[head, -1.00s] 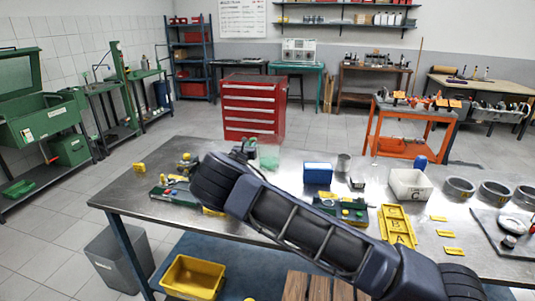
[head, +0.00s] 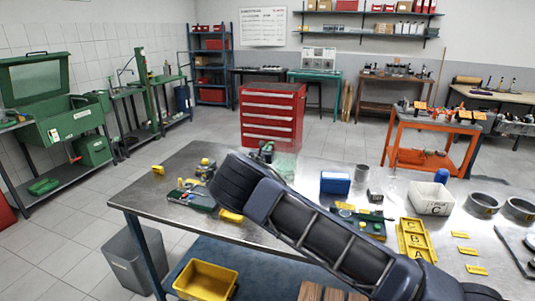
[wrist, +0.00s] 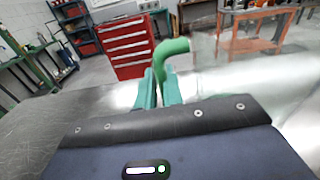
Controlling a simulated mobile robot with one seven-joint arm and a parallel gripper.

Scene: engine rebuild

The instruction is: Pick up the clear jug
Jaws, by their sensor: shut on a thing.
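The clear jug (head: 286,165) shows in the head view as a pale, see-through greenish shape beyond my dark arm, partly hidden by it. In the wrist view its green handle (wrist: 172,47) curves up and to the right from between my fingertips. The jug's clear body is hard to make out there. My gripper (wrist: 160,82) has teal fingers shut on the handle. In the head view my gripper (head: 266,150) is mostly hidden behind my own wrist. I cannot tell whether the jug's base touches the table.
The steel table (head: 160,190) carries a blue box (head: 335,183), a white bin (head: 431,198), a yellow tray (head: 415,240) and grey rings (head: 482,203). A red tool chest (head: 272,115) stands behind it. The table's left end has bare room.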

